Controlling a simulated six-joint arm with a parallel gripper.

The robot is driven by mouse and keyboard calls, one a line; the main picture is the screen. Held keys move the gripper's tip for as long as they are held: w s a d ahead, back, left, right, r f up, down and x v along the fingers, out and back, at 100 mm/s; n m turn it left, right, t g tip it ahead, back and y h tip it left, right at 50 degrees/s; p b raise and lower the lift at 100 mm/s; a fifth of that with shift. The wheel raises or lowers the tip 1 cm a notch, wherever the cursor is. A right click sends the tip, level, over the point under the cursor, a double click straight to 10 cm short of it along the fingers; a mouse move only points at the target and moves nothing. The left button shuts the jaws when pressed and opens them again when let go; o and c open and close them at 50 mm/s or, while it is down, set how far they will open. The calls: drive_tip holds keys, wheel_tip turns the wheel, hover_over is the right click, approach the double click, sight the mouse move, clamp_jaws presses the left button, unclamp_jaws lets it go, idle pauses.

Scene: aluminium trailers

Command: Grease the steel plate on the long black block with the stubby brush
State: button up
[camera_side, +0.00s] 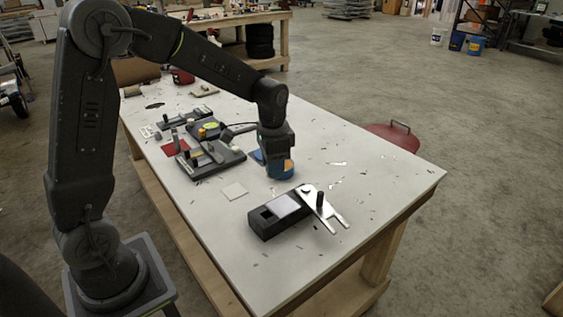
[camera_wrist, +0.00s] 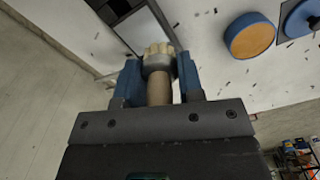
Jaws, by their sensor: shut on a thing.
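My gripper (camera_wrist: 157,80) is shut on the stubby brush (camera_wrist: 158,62), its blue fingers on either side of it. The brush has pale cream bristles, a grey collar and a tan handle. The long black block (camera_side: 266,225) lies near the table's front, with the pale steel plate (camera_side: 281,206) on top. In the wrist view the steel plate (camera_wrist: 147,30) lies beyond the bristles; I cannot tell the gap. The tin's orange filling (camera_wrist: 252,41) shows.
A shiny slotted bracket (camera_side: 335,213) with a dark post adjoins the block's right end.

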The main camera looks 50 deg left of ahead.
sight(293, 212)
drive_tip(key=shift+f, duration=3.75)
drive_tip(key=shift+d, duration=0.85)
drive_tip(key=shift+d+f, duration=0.1)
drive_tip(key=shift+d, duration=2.55)
drive_tip(key=shift+a, duration=3.45)
drive_tip(key=shift+w+a, duration=0.1)
drive_tip(key=shift+w, duration=0.2)
drive_tip(key=shift+w+d, duration=0.2)
drive_tip(key=shift+d, duration=3.2)
drive_tip(key=shift+a, duration=3.5)
drive_tip(key=shift+d+r, duration=0.15)
drive_tip(key=shift+r, duration=3.85)
